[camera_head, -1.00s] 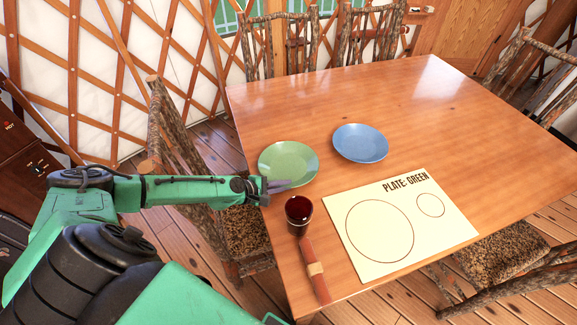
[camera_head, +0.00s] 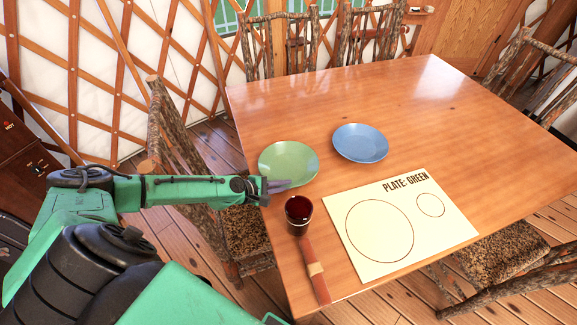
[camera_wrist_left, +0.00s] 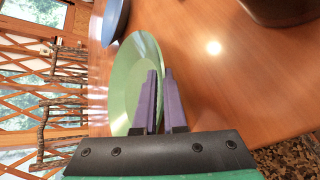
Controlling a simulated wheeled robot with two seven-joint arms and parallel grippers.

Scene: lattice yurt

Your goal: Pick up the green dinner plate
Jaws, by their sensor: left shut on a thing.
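The green dinner plate (camera_head: 288,162) lies near the left edge of the wooden table. My left gripper (camera_head: 281,185) reaches in from the left at the plate's near rim. In the left wrist view the purple fingers of my left gripper (camera_wrist_left: 160,100) are close together at the rim of the green plate (camera_wrist_left: 135,75), with the rim between them. The fingers hide part of the rim. The plate looks flat on the table. My right gripper is not in view.
A blue plate (camera_head: 360,142) lies right of the green one. A cream mat reading "PLATE: GREEN" (camera_head: 400,232) lies to the right. The table's far side is clear.

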